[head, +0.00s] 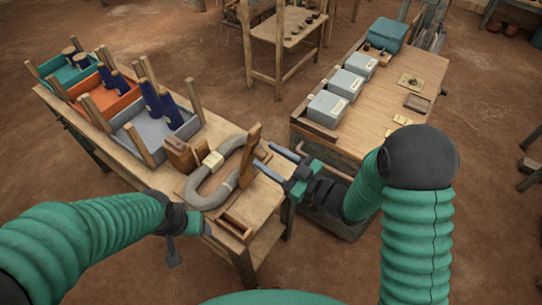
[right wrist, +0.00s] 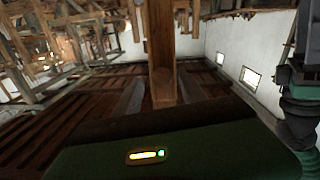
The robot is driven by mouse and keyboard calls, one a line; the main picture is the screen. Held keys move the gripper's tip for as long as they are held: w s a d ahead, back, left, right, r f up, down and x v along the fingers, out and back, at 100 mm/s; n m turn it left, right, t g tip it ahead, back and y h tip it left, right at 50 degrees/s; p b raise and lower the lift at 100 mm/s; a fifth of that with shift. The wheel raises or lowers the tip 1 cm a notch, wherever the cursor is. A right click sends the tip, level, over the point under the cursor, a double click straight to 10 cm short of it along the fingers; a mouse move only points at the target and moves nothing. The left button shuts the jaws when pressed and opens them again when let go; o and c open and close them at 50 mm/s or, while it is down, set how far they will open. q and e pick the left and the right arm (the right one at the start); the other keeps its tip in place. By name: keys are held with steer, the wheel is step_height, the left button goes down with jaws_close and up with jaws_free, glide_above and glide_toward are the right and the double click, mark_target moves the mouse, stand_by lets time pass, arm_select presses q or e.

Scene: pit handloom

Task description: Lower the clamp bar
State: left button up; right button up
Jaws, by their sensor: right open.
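The clamp bar looks to be the wooden upright (head: 250,155) that stands raised and tilted beside a grey U-shaped padded piece (head: 203,197) on the left bench. My right gripper (head: 263,155) is open, with its two grey fingers pointing left at the bar, just to its right. In the right wrist view a wooden bar (right wrist: 164,75) stands upright between the two fingers; contact cannot be told. My left gripper (head: 195,224) is dark and low at the front edge of the left bench, near a small wooden tray (head: 234,225); its jaws cannot be made out.
The left bench also carries teal, orange and grey (head: 148,147) trays with wooden posts and dark blue rolls. The right table (head: 436,68) holds several grey boxes (head: 327,107) and a teal case (head: 385,34). A gap of bare floor lies between bench and table.

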steer(key=shift+w+a, duration=0.1)
steer(key=shift+a, duration=0.5)
steer(key=shift+c, duration=0.7)
steer(key=shift+d, duration=0.25)
jaws_close()
steer(key=shift+f, duration=0.1)
